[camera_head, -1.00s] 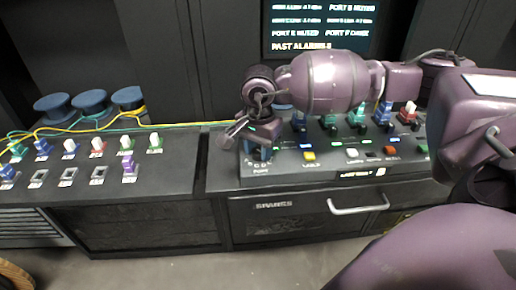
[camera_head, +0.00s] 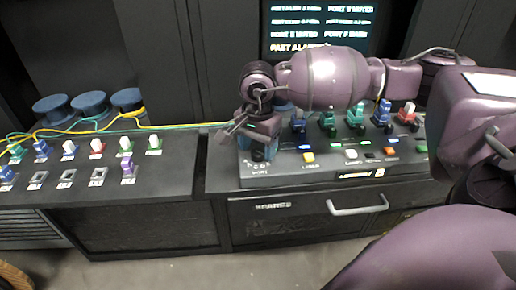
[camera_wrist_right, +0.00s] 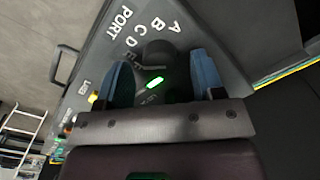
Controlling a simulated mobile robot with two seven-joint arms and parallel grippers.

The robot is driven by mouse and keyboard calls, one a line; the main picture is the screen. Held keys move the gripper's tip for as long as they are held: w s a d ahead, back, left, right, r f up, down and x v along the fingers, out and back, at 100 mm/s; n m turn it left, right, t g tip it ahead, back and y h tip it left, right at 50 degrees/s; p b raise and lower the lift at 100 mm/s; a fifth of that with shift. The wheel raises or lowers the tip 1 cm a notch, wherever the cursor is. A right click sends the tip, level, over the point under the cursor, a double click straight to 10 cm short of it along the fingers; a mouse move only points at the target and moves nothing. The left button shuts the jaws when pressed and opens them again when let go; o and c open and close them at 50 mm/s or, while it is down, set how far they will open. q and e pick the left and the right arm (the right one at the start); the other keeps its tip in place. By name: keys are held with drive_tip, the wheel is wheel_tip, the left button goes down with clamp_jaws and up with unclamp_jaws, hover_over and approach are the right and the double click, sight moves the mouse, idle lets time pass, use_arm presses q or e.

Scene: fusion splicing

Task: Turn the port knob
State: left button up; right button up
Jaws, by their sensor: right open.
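The port knob (camera_wrist_right: 158,57) is a dark round knob on the panel beside the white letters A to D and the word PORT. In the right wrist view it lies between the blue fingertips of my right gripper (camera_wrist_right: 160,75), which is open around it. I cannot tell whether the fingers touch it. In the head view my right gripper (camera_head: 258,151) points down over the left end of the right-hand console (camera_head: 285,178) and hides the knob. My left gripper is not in view.
Coloured plugs and buttons line the right-hand console to the right of my gripper. A left console (camera_head: 70,195) carries several connectors. Blue spools (camera_head: 90,102) with yellow and green fibres stand behind it. A drawer handle (camera_head: 358,204) sticks out below.

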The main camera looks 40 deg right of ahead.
sight(258, 151)
wheel_tip(258, 151, up, 10)
drive_tip(key=shift+f+p, duration=0.15)
drive_tip(key=shift+p, duration=0.2)
idle(0.4)
